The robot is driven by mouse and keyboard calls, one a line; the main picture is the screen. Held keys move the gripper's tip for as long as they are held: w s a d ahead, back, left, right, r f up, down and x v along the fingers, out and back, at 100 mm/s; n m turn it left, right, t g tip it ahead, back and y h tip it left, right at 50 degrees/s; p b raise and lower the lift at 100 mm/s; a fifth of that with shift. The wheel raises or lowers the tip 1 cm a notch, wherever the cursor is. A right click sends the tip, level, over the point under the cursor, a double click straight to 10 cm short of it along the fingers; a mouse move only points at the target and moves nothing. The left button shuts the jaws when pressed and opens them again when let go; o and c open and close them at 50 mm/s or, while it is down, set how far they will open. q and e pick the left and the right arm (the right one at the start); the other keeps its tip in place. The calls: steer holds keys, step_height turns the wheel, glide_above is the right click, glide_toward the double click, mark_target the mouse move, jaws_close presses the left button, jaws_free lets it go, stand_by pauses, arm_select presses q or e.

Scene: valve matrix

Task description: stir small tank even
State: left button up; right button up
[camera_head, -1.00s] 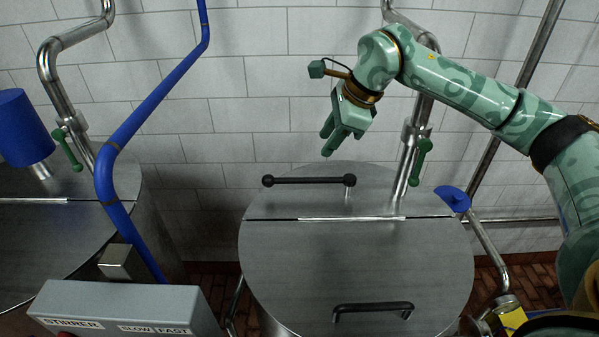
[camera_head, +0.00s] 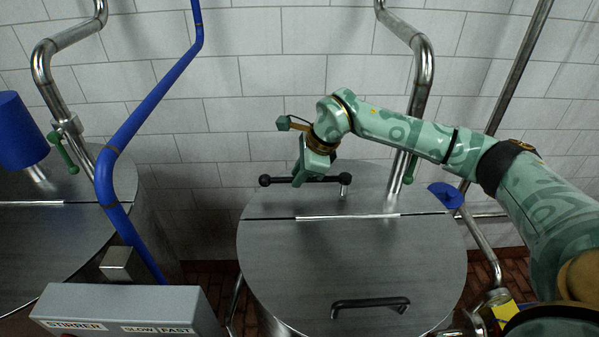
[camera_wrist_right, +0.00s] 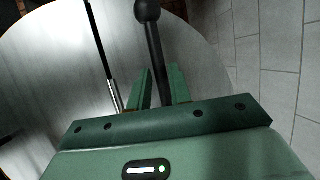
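The steel tank (camera_head: 350,260) with a round split lid stands in the middle of the head view. A black bar handle with ball ends (camera_head: 270,181) sits on the rear lid half. My right gripper (camera_head: 299,182) is at this bar, left of its middle. In the right wrist view the bar (camera_wrist_right: 154,45) runs between the two green fingers (camera_wrist_right: 160,82), which stand apart with gaps beside it, so the gripper looks open around or just above the bar. A grey control box labelled STIRRER and SLOW FAST (camera_head: 125,308) is at lower left. My left gripper is not in view.
A second black handle (camera_head: 370,303) is on the front lid half. A blue pipe (camera_head: 140,115) rises at left beside another tank (camera_head: 50,245). A steel pipe (camera_head: 421,75) with a green valve lever stands behind the lid, partly behind my right arm. A blue part (camera_head: 445,195) is at the lid's right.

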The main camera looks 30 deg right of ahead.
jaws_close()
